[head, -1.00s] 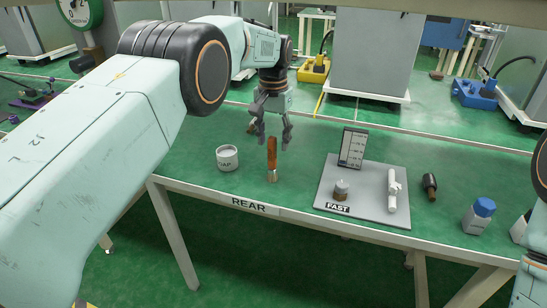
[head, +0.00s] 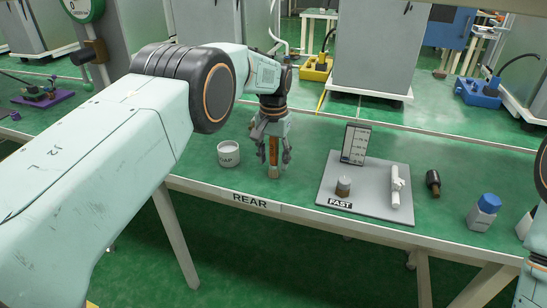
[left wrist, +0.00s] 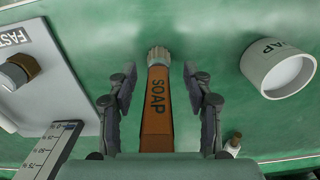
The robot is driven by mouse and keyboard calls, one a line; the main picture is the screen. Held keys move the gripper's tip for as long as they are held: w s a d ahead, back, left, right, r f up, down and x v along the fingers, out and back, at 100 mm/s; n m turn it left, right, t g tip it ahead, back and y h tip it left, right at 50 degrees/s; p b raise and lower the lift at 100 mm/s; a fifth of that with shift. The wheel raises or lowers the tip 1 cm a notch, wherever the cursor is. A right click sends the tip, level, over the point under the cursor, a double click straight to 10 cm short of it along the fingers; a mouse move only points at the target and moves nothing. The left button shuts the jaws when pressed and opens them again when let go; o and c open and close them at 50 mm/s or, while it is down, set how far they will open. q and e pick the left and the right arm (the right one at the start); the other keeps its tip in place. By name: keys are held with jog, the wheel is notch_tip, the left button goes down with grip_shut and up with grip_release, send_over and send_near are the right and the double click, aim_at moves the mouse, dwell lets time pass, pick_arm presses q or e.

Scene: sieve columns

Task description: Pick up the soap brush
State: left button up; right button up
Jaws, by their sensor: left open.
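The soap brush has a brown handle marked SOAP and a pale bristle end. In the head view the soap brush (head: 273,158) stands upright on the green table, bristle end down. It also shows in the left wrist view (left wrist: 157,105), lying between the two fingers. My left gripper (head: 272,157) is open around the handle from above, with a gap visible on each side in the left wrist view (left wrist: 158,78). The top of the handle is hidden by the gripper. My right gripper is not in view; only part of the right arm shows at the right edge.
A white SOAP cup (head: 228,154) stands just left of the brush.

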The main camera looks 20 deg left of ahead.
pick_arm(q)
jog(key=shift+s+d+r, duration=0.1)
jog(key=shift+r, duration=0.05)
jog(key=c, duration=0.5)
grip_shut()
